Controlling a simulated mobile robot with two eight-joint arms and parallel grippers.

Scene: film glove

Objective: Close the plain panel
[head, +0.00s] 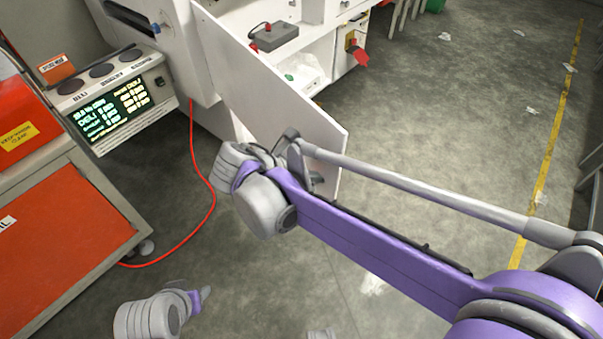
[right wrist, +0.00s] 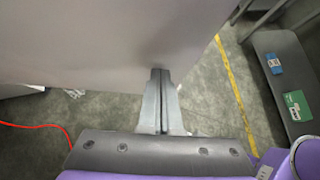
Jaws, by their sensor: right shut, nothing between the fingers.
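The plain panel (head: 265,90) is a flat pale sheet standing open, swung out from the white machine (head: 180,50) toward the middle of the head view. It fills the top of the right wrist view (right wrist: 100,40). My right gripper (head: 318,176) is at the panel's lower free end, partly hidden by my own wrist. In the right wrist view its fingers (right wrist: 160,75) are together and empty, with the tips at the panel's lower edge; whether they touch is unclear. My left gripper (head: 205,293) is low at the left, far from the panel; its fingers are too small to judge.
A grey box with a red button (head: 273,37) sits on the machine's white shelf. A display unit (head: 115,100) and an orange cabinet (head: 65,235) stand at the left. A red cable (head: 212,190) lies on the floor. Open floor with a yellow line (head: 548,150) lies right.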

